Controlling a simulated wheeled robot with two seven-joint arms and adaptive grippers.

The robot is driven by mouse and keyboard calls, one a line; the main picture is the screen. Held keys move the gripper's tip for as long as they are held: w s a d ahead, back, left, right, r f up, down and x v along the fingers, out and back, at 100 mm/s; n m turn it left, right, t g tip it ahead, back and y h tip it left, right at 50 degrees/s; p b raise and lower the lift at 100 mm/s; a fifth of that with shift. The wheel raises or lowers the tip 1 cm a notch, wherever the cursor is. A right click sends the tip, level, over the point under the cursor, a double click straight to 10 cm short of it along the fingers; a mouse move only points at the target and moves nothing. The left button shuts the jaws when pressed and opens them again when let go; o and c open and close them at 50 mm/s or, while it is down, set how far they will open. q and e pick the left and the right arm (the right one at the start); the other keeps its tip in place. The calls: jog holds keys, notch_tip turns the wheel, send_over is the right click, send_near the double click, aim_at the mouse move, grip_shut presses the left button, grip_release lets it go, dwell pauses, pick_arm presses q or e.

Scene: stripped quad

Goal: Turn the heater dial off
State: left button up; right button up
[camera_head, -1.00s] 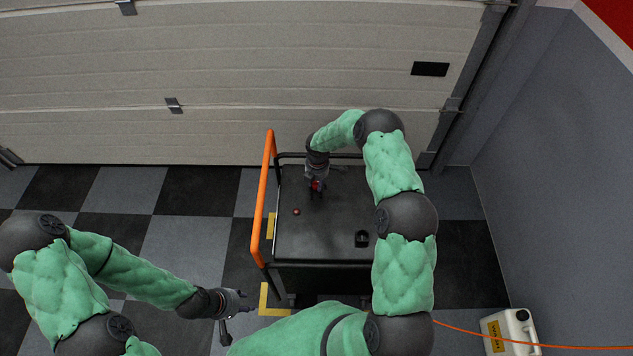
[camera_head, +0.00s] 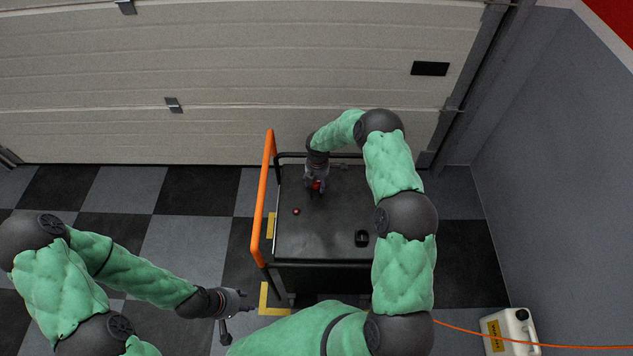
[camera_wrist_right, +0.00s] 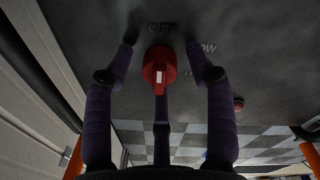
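The red heater dial (camera_wrist_right: 160,66) has a white mark on its face. It sits on the dark top of the cart, just below the printed word OFF (camera_wrist_right: 160,27); LOW (camera_wrist_right: 205,48) is printed to the right. In the head view the dial (camera_head: 316,185) shows small under my right gripper (camera_head: 315,193). In the wrist view my right gripper (camera_wrist_right: 165,55) has its two outer fingers spread on either side of the dial with gaps; a middle finger is below it. Whether that one touches is unclear. My left gripper (camera_head: 246,303) is open and empty, left of the cart.
The cart (camera_head: 320,240) has an orange rail (camera_head: 262,200) on its left. On its top are a small reddish knob (camera_head: 296,211) and a black fitting (camera_head: 362,239). A garage door (camera_head: 240,90) stands behind. A white canister (camera_head: 511,332) is on the floor at right.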

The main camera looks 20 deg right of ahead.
aim_at(317, 184)
notch_tip(317, 184, up, 12)
jog(key=shift+s, duration=0.3)
dwell(0.4)
dwell(0.4)
